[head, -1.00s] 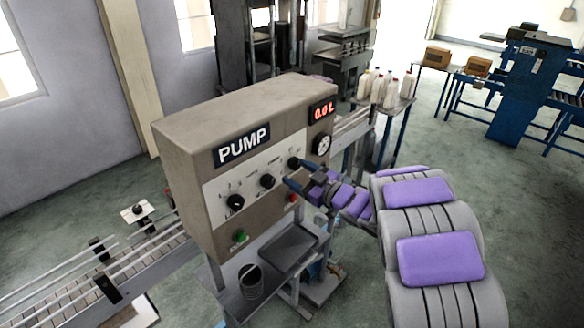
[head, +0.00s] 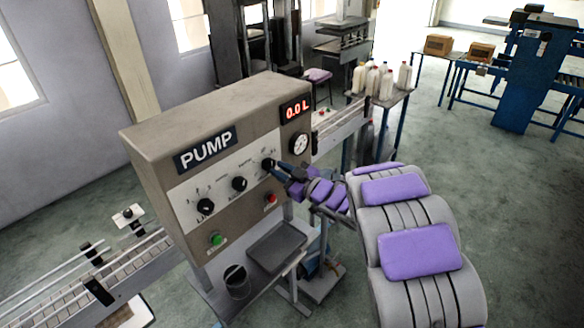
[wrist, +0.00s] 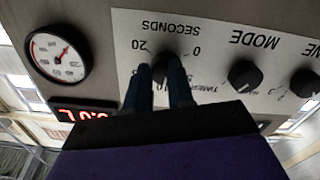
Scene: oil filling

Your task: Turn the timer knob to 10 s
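The timer knob (head: 268,165) is a dark dial, the rightmost of three on the pump's pale panel. In the wrist view the panel is upside down, and the timer knob (wrist: 160,68) has a scale marked SECONDS, with 20, 10 and 0 readable. My gripper (wrist: 160,68) has its two dark blue fingers on either side of this knob. It also shows at the knob in the head view (head: 275,168). Whether the fingers press on the knob cannot be told. They partly hide the knob and scale, and its pointer setting is not readable.
The mode knob (wrist: 243,75) is beside the timer knob, with another knob (head: 205,206) beyond it. A red button (head: 271,198) and green button (head: 217,240) sit below. The display (head: 296,109) reads 0.0 L above a gauge (head: 300,144).

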